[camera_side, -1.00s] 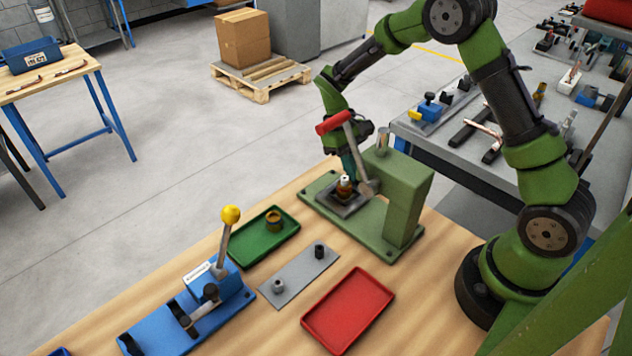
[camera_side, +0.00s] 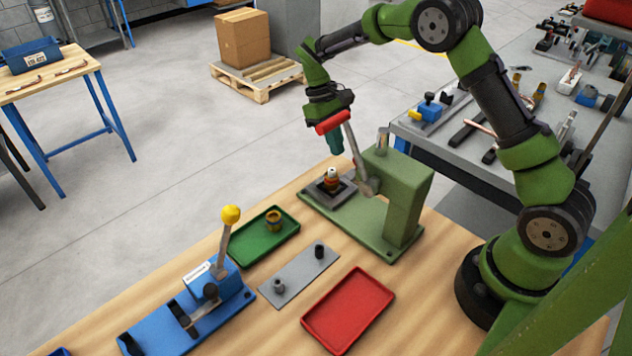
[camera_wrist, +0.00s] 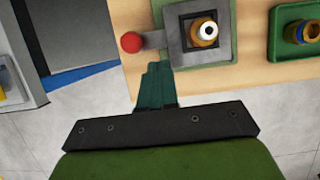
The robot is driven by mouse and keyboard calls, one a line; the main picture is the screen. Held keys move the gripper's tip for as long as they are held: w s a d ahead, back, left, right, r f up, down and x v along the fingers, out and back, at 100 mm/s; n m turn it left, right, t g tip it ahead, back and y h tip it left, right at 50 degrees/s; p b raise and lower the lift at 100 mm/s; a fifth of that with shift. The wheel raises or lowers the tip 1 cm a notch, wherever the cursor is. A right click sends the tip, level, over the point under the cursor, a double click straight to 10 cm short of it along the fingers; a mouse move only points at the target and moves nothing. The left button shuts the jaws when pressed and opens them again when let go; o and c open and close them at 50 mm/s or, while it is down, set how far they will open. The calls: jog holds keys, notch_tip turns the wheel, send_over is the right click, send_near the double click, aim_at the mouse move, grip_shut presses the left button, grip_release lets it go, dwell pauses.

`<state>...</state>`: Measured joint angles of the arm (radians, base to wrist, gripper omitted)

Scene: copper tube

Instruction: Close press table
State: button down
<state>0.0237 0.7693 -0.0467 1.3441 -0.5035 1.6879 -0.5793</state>
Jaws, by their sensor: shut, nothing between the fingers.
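The green press (camera_side: 405,195) stands on the wooden bench. Its dark grey square table (camera_side: 322,187) sits at the outer end of the press base, out from the column, with a brass-and-white fitting (camera_side: 331,180) upright on it. In the wrist view, the table (camera_wrist: 173,30) has a grey bar at its left ending in a red knob (camera_wrist: 131,42). My gripper (camera_side: 336,146) is shut and empty, pointing down beyond the red-handled press lever (camera_side: 334,122). In the wrist view, its fingertips (camera_wrist: 158,66) are close to the bar and table corner; contact cannot be told.
A green tray (camera_side: 286,236) with a brass fitting, a grey plate (camera_side: 300,276) with two pegs, a red tray (camera_side: 335,325) and a blue lever fixture (camera_side: 170,325) lie nearer on the bench.

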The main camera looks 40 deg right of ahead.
jog(key=v, duration=0.4)
jog(key=shift+r, duration=0.1)
jog(key=c, duration=1.7)
grip_release()
jog(key=shift+w+d+r, duration=0.1)
jog(key=shift+w+r, duration=0.05)
jog(key=shift+r, duration=0.2)
jog(key=o, duration=0.7)
jog(key=shift+n+t, duration=0.5)
jog(key=shift+t, duration=0.4)
jog(key=r, duration=0.2)
jog(key=s+d+r, duration=0.1)
jog(key=r, duration=0.1)
jog(key=s+r, duration=0.1)
jog(key=r, duration=0.2)
jog(key=shift+d+r, duration=0.1)
jog(key=shift+d, duration=0.15)
jog(key=shift+o, duration=0.7)
jog(key=s+d+r+n+t, duration=0.1)
jog(key=s+r+n+t, duration=0.1)
jog(key=s+r+n, duration=0.2)
jog(key=n, duration=0.2)
jog(key=shift+s+d+r+n, duration=0.15)
jog(key=shift+s+r+n, duration=0.05)
jog(key=shift+r+n, duration=0.1)
notch_tip(320, 180, down, 18)
jog(key=n, duration=0.3)
jog(key=shift+d+r+t, duration=0.1)
jog(key=shift+t, duration=0.2)
jog(key=shift+c, duration=0.2)
